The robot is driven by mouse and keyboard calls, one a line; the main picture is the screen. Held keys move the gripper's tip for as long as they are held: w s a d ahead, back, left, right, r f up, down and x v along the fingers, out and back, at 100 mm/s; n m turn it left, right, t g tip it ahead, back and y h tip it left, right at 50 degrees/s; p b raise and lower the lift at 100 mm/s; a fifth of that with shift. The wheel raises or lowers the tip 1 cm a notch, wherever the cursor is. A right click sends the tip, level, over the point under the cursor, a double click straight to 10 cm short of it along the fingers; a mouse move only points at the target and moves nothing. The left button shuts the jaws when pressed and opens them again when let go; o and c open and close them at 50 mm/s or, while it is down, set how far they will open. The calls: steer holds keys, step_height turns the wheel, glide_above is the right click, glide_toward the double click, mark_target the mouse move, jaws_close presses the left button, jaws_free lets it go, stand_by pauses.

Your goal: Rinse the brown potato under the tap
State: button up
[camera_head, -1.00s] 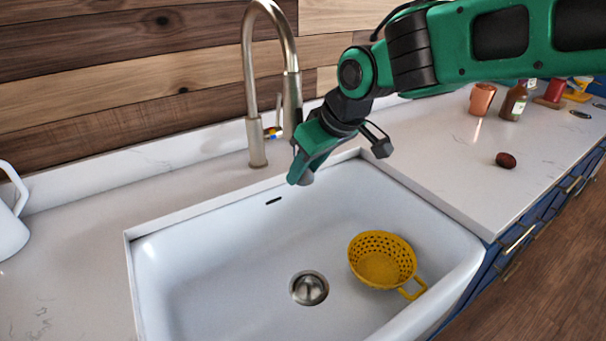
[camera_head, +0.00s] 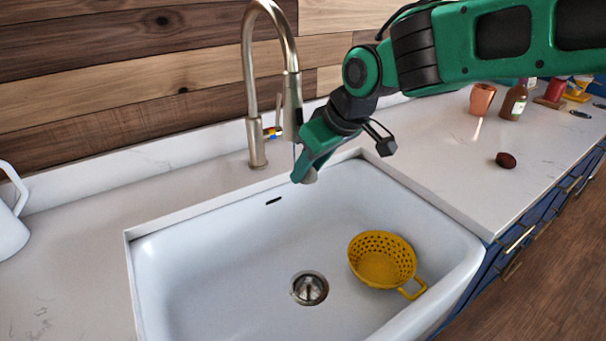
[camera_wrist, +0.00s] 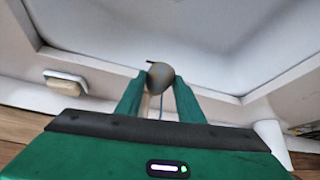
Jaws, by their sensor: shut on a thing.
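My gripper (camera_head: 304,176) is shut on a rounded, dull grey-brown thing, which looks like the potato (camera_wrist: 160,76). In the wrist view it sits between the two green fingertips; in the head view only a small part shows. It is held over the back of the white sink (camera_head: 225,250), just below and right of the tap's spout. The tap (camera_head: 250,90) is a tall brushed-metal arch. A thin line runs below the spout to the gripper, and a thin bluish line meets the held thing in the wrist view; it looks like water.
A yellow colander (camera_head: 382,262) stands in the sink, right of the drain (camera_head: 309,288). A dark reddish-brown roundish thing (camera_head: 506,160) lies on the right counter. A copper cup (camera_head: 482,99) and a brown bottle (camera_head: 514,101) stand farther back. A white jug (camera_head: 10,225) is at the left edge.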

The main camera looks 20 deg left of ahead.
steer(key=s+d, duration=0.5)
steer(key=d, duration=0.1)
steer(key=shift+d, duration=0.2)
stand_by(0.6)
stand_by(1.2)
steer(key=shift+s+d+r, duration=0.75)
steer(key=shift+d+r, duration=0.25)
steer(key=shift+r, duration=0.05)
steer(key=shift+s+d+r, duration=0.7)
steer(key=shift+d+r, duration=0.3)
